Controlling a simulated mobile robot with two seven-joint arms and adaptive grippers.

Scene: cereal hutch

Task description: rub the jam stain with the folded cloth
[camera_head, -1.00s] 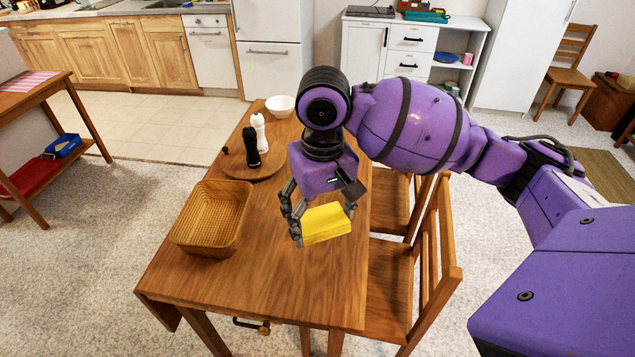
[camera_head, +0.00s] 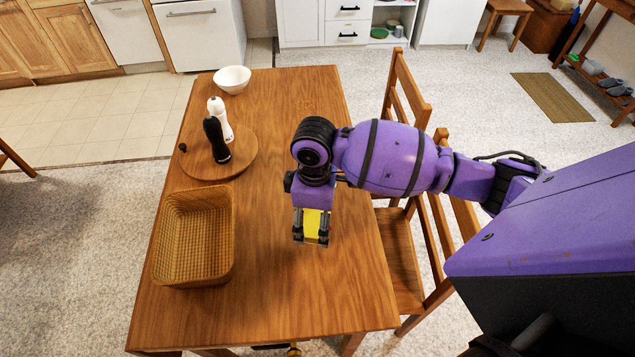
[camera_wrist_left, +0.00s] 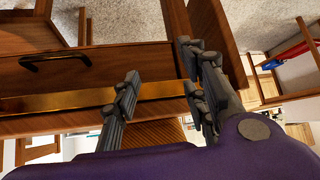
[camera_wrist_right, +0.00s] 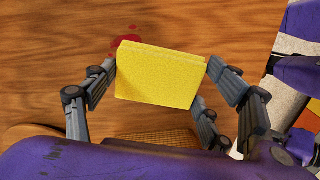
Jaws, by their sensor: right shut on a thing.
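The folded cloth (camera_head: 311,225) is a yellow pad held between the fingers of my right gripper (camera_head: 311,240) over the right part of the wooden table (camera_head: 270,300). The right wrist view shows the cloth (camera_wrist_right: 160,75) broad side on, with my right gripper (camera_wrist_right: 162,80) shut on it from both sides. I cannot make the stain out in the head view. My left gripper (camera_wrist_left: 162,88) is open and empty near a table edge.
A wicker basket (camera_head: 228,245) stands at the table's left. Behind it a round board (camera_head: 190,168) holds a black mill (camera_head: 215,140) and a white mill (camera_head: 219,115). A white bowl (camera_head: 233,78) is at the far end. Wooden chairs (camera_head: 408,265) stand along the right side.

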